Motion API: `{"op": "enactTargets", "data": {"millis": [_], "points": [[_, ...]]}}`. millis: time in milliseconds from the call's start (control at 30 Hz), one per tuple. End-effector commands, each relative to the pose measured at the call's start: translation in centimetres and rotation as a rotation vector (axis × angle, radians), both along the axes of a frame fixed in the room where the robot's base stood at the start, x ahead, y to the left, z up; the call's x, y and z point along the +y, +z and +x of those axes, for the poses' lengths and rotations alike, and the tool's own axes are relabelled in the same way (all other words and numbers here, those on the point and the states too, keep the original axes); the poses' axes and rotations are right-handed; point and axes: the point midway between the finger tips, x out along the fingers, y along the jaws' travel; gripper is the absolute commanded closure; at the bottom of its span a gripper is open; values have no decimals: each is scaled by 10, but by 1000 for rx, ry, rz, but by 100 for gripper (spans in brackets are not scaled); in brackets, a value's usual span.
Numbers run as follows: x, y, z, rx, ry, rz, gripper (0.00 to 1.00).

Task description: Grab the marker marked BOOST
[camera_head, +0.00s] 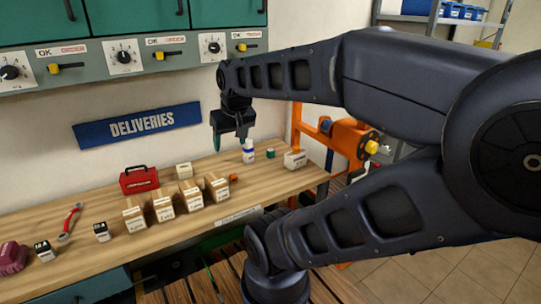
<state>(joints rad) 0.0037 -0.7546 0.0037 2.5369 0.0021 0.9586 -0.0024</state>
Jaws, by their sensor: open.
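No marker with a readable BOOST label can be made out; the small print on the bench items is too blurred to read. My gripper (231,140) hangs over the back right part of the wooden bench (75,275), fingers pointing down. It is open, with nothing visible held between the fingers. A white bottle with blue (248,156) stands just right of and below it in the picture. A small green block (270,154) sits further right. My arm hides part of the scene to the right.
Several labelled cartons (163,208) stand mid-bench near a red toolbox (139,180). An orange block (234,177), a white box (295,160), a red wrench (70,222), small black-and-white boxes (101,232) and a maroon item (12,257) also lie there. An orange machine (345,137) stands right.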

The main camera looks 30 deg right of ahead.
Motion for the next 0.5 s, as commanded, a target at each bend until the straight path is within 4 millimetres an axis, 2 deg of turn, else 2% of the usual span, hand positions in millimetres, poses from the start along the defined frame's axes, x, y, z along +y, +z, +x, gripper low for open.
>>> {"op": "enactTargets", "data": {"millis": [267, 367, 500], "points": [[-1, 1, 4, 3, 11, -3, 38], [-6, 3, 16, 12, 43, -14, 38], [-18, 5, 45, 33, 128, -44, 38]]}}
